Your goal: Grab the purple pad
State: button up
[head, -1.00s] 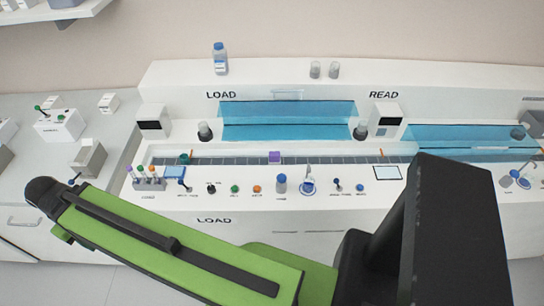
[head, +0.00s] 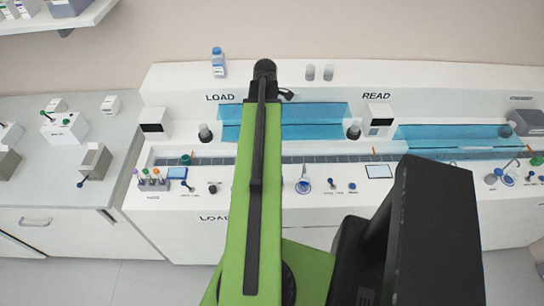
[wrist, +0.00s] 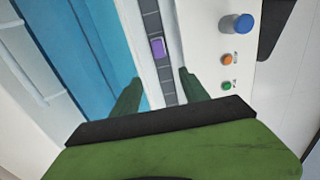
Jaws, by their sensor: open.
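The purple pad (wrist: 158,47) sits on the dark segmented track (wrist: 167,84) in the wrist view. My gripper (wrist: 160,78) is open and empty, its two green fingers on either side of the track. The pad lies beyond the fingertips, between their lines, and apart from them. In the head view my green arm covers the pad, while the track (head: 340,158) shows to the right of the arm.
Blue clear covers (head: 312,120) stand behind the track. On the front ledge are a blue-capped knob (wrist: 236,24), an orange button (wrist: 227,60) and a green button (wrist: 227,86). A tube rack (head: 152,183) stands at the left.

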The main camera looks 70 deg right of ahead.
jog(key=f+b, duration=0.6)
jog(key=s+f+b, duration=0.1)
jog(key=f+b, duration=1)
jog(key=shift+s+d+f+b, duration=0.3)
jog(key=shift+f+b, duration=0.1)
jog(key=shift+r, duration=0.2)
jog(key=shift+c, duration=0.4)
grip_shut()
